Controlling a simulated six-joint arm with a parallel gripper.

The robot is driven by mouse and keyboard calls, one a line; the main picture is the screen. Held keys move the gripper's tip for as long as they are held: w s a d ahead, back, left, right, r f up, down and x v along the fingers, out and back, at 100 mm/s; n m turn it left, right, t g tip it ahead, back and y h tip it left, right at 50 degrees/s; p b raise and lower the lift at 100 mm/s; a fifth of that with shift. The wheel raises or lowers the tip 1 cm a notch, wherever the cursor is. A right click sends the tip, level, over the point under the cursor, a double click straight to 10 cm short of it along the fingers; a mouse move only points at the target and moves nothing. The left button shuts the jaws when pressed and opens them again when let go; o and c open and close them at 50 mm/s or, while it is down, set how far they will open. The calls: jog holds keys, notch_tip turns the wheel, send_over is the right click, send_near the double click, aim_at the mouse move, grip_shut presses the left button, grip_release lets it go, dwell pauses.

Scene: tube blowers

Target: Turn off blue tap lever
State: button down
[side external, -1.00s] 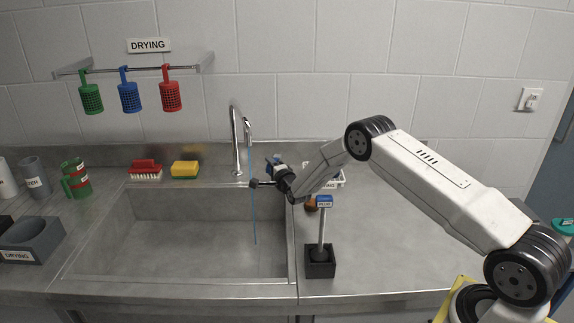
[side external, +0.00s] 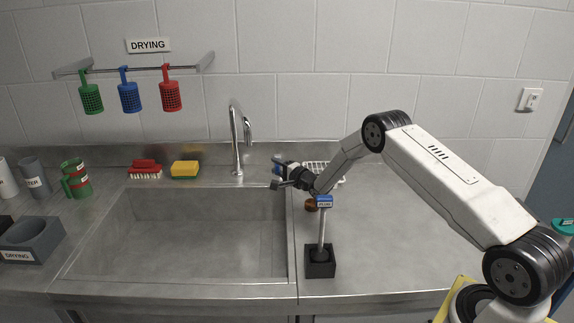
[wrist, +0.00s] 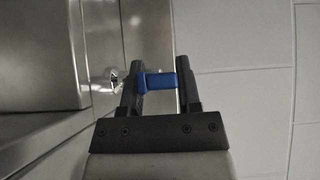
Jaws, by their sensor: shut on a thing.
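The blue tap lever (wrist: 163,82) shows in the wrist view between the two dark fingers of my gripper (wrist: 157,85), which is shut on it. In the side view my gripper (side external: 280,173) is at the back right edge of the sink, to the right of the chrome spout (side external: 237,145). A bit of blue (side external: 277,158) shows at the fingers there, and the rest of the lever is hidden. No water stream shows under the spout.
The empty steel sink (side external: 190,235) lies left of my gripper. A blue-topped plunger (side external: 323,225) stands in a dark holder right of the sink, close under my arm. A white rack (side external: 325,168) is partly hidden behind my arm. A yellow sponge (side external: 185,168) lies behind the sink.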

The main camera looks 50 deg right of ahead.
jog(key=shift+w+r, duration=0.15)
jog(key=shift+r, duration=0.35)
jog(key=shift+c, duration=2.2)
grip_release()
jog(key=shift+f, duration=0.25)
jog(key=shift+s, duration=0.25)
jog(key=shift+s, duration=0.1)
jog(key=shift+s+d, duration=0.1)
jog(key=shift+s, duration=3.55)
